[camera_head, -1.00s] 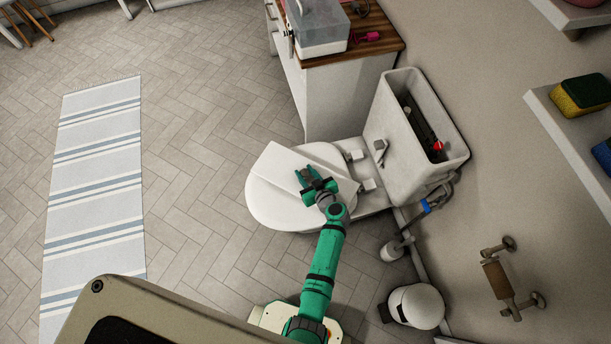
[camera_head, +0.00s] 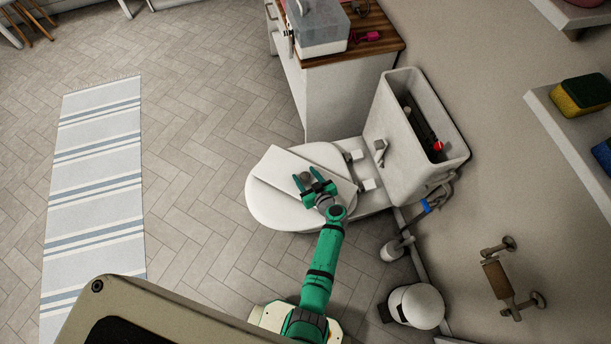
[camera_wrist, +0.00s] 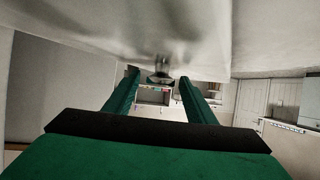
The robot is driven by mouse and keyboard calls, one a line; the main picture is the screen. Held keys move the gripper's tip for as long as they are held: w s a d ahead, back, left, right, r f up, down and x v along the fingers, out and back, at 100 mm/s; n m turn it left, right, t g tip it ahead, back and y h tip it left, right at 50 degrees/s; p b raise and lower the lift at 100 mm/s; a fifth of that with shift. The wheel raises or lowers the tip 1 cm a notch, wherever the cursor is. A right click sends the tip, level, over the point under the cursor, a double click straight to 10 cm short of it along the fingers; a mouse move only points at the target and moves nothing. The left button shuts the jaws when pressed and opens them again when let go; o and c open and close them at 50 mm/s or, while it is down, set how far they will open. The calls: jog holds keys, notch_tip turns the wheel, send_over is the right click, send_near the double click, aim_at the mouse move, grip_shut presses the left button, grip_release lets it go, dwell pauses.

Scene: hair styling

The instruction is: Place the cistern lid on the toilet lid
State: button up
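The white cistern lid (camera_head: 283,164) lies across the white toilet lid (camera_head: 268,204), looking close to flat. The toilet lid is closed and its rounded front shows past the slab. My gripper (camera_head: 307,177) is over the cistern lid with its fingers spread and a gap between them. In the wrist view my gripper (camera_wrist: 160,88) is also open, with a pale surface close along the top. A small grey part (camera_wrist: 161,66) shows near the fingertips there; I cannot tell whether they touch it. The cistern (camera_head: 388,130) stands open behind the toilet.
A wall shelf (camera_head: 565,135) with sponges and a paper holder (camera_head: 497,279) are at the right. A white bin (camera_head: 416,306) stands at lower right. The tiled floor at left is free around the striped rug (camera_head: 95,190).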

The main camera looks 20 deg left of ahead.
jog(key=shift+r, duration=0.15)
jog(key=v, duration=1.1)
jog(key=shift+d, duration=0.1)
jog(key=shift+s+d, duration=0.35)
jog(key=shift+s, duration=0.15)
jog(key=s+d+r+m+t+h, duration=0.1)
jog(key=s+d+m+h, duration=0.3)
jog(key=s, duration=0.5)
jog(key=s+d+r+m+h, duration=0.1)
jog(key=s+d+h, duration=0.2)
jog(key=s+d, duration=0.35)
jog(key=s+r+m+t, duration=0.1)
jog(key=s+r, duration=0.3)
jog(key=r, duration=0.5)
jog(key=s+a+r+m+t+h, duration=0.1)
jog(key=s+r, duration=0.3)
jog(key=r, duration=0.5)
jog(key=s+a+r+m+t+h, duration=0.1)
jog(key=s+r+m+t, duration=0.1)
jog(key=s+r, duration=0.3)
notch_tip(320, 180, up, 5)
jog(key=shift+f+t, duration=0.2)
jog(key=shift+t, duration=0.5)
jog(key=shift+a, duration=0.15)
